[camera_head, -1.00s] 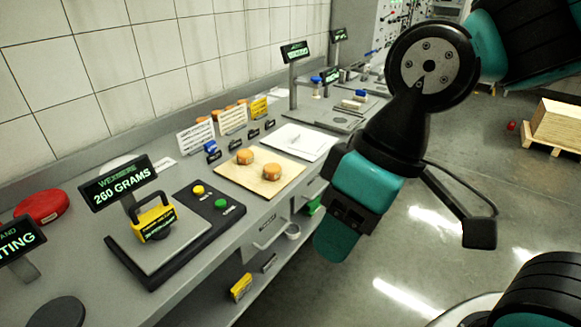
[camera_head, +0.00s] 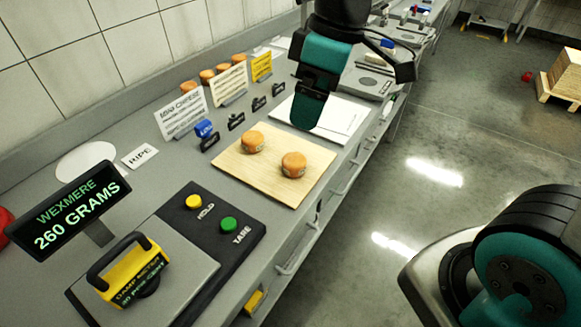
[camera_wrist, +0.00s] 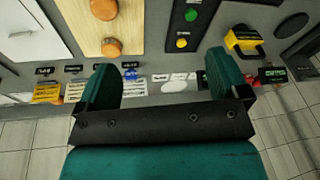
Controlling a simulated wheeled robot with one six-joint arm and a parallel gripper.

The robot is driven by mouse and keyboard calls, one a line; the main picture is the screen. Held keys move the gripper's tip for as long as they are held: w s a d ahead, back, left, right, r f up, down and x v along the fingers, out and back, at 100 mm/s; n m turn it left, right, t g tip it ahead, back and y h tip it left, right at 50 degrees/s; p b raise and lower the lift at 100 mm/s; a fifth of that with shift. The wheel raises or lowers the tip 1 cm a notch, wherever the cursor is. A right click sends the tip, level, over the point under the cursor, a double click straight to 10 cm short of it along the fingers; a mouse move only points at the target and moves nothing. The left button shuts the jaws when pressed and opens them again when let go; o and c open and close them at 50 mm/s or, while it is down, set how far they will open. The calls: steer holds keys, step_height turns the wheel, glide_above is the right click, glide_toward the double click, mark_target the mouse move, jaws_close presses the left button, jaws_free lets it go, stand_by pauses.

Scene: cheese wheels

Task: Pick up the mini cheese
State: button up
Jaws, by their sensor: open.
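Two small orange cheeses lie apart on a wooden board: one (camera_head: 252,141) at the back left, one (camera_head: 293,164) at the front right. Both also show in the wrist view, one near the top edge (camera_wrist: 104,9) and one below it (camera_wrist: 111,47). More orange cheeses (camera_head: 208,76) stand in a row behind the cards by the wall. My gripper (camera_head: 307,108) hangs above the back right of the board, pointing down. In the wrist view its two fingers (camera_wrist: 163,80) are wide apart with nothing between them. The cheeses on the board are outside the fingers, beyond the left one.
The wooden board (camera_head: 243,174) lies on the grey counter. A scale (camera_head: 186,275) with a yellow damp meter and a 260 GRAMS display (camera_head: 80,212) stands at the front left. Upright cards (camera_head: 182,114) and small black labels stand behind the board. White paper (camera_head: 338,117) lies beyond it.

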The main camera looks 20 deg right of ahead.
steer(key=w+d+f+n+h+b, duration=0.1)
steer(key=w+d+f+n+b, duration=0.25)
steer(key=w+f, duration=0.6)
steer(key=p, duration=0.2)
glide_toward(295, 159)
steer(key=f, duration=0.2)
steer(key=a+f, duration=0.1)
steer(key=f, duration=0.2)
steer(key=shift+w+a, duration=0.1)
steer(key=shift+w, duration=0.1)
steer(key=shift+a+f+p, duration=0.15)
steer(key=shift+f+p, duration=0.15)
steer(key=shift+f, duration=1.2)
steer(key=shift+a+f+p, duration=0.15)
steer(key=shift+f+p, duration=0.1)
steer(key=shift+f, duration=1.25)
steer(key=c, duration=1)
steer(key=shift+r, duration=0.15)
